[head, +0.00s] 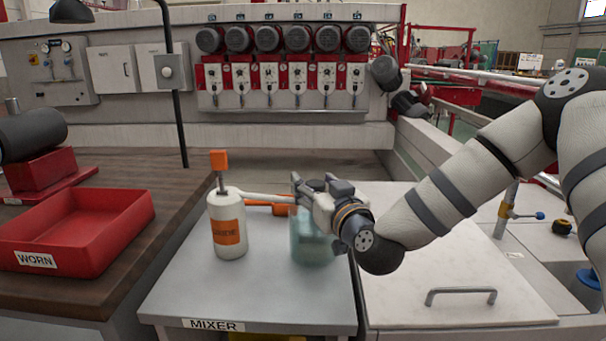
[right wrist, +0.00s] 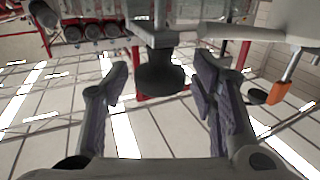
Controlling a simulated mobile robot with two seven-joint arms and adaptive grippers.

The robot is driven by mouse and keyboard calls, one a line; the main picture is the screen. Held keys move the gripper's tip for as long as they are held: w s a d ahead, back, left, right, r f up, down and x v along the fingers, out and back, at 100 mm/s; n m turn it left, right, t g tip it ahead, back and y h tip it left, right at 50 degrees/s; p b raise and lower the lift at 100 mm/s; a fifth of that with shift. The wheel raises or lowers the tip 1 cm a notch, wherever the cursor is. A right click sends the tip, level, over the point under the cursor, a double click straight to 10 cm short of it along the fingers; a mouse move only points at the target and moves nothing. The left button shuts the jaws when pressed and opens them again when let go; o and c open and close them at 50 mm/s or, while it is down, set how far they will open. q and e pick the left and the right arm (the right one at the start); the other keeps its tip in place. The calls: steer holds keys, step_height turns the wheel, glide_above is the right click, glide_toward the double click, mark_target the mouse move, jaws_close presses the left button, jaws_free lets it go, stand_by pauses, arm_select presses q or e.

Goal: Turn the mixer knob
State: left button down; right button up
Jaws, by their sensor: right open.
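The mixer table (head: 190,305) has a grey top and a "MIXER" label on its front edge. A teal see-through jar (head: 312,245) stands on it, partly hidden by my right gripper. A dark knob (right wrist: 165,82) shows in the right wrist view between the two fingers, with gaps on both sides. I take it for the mixer knob; in the head view a dark top shows at the jar behind the fingers. My right gripper (head: 320,187) is open at the jar's top, its fingers apart around the knob (right wrist: 160,92). My left gripper is not in view.
A white bottle (head: 227,215) with an orange label and orange-tipped stem stands left of the jar. A red tray marked "WORN" (head: 80,230) is on the wooden bench. A pale lid with a handle (head: 460,292) is at right.

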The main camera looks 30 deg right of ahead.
steer(key=shift+w, duration=0.3)
steer(key=shift+s+r, duration=0.1)
steer(key=shift+s, duration=0.1)
steer(key=c, duration=1.1)
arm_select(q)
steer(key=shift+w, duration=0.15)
arm_select(e)
steer(key=shift+y, duration=0.3)
